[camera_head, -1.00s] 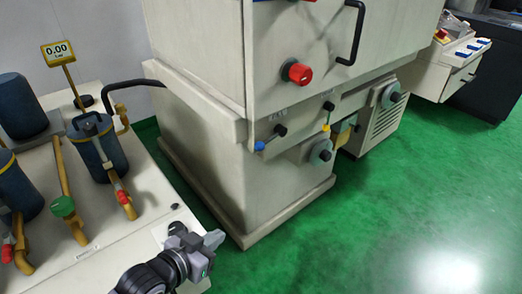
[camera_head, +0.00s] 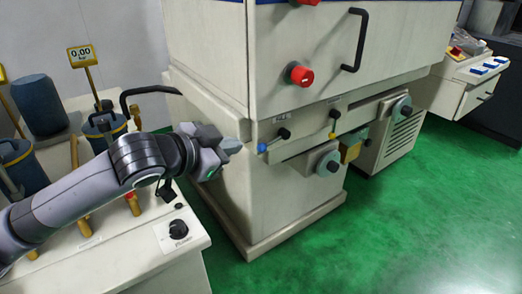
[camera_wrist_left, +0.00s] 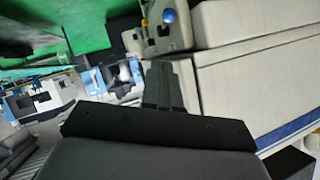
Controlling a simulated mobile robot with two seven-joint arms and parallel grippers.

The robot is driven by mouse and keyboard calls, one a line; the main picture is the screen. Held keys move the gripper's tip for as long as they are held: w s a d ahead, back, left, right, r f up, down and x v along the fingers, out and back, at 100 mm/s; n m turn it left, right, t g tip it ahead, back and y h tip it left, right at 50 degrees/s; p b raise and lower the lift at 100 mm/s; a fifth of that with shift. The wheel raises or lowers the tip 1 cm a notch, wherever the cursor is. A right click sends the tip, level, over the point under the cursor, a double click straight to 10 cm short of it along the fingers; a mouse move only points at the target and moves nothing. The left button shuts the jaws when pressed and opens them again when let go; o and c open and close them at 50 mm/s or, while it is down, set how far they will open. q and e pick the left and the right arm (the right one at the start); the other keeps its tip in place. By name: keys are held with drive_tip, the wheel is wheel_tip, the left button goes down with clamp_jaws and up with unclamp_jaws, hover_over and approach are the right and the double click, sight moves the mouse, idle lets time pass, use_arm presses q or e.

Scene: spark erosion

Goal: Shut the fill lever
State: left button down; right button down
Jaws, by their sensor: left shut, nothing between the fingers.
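Two small levers sit on the cream machine's front. The left one, a lever with a blue knob (camera_head: 262,148), slants down to the left from its black pivot. The other lever, with a yellow end (camera_head: 332,135), hangs almost straight down from its pivot. Their labels are too small to read, so I cannot tell which is the fill lever. My left gripper (camera_head: 232,146) is shut and empty, a little left of the blue knob and apart from it in the picture. In the left wrist view the blue knob (camera_wrist_left: 169,15) shows beyond the shut fingers (camera_wrist_left: 165,85).
A red knob (camera_head: 300,75) and a black handle (camera_head: 356,40) are above the levers. A round grey knob (camera_head: 328,164) is below. A bench (camera_head: 150,245) with blue canisters, pipes and a dial (camera_head: 178,229) stands at left. Green floor is clear at right.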

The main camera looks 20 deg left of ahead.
use_arm(q)
drive_tip(key=shift+a+r, duration=0.2)
drive_tip(key=shift+r, duration=0.4)
approach(265, 144)
drive_tip(key=w+d+r, duration=0.2)
drive_tip(key=w, duration=0.1)
drive_tip(key=shift+w+a+f, duration=0.1)
drive_tip(key=shift+w+f, duration=0.2)
drive_tip(key=shift+f, duration=0.4)
drive_tip(key=shift+w+f, duration=0.25)
drive_tip(key=shift+f, duration=0.4)
drive_tip(key=shift+w+a+f, duration=0.1)
drive_tip(key=shift+w+f, duration=0.2)
drive_tip(key=shift+f, duration=0.4)
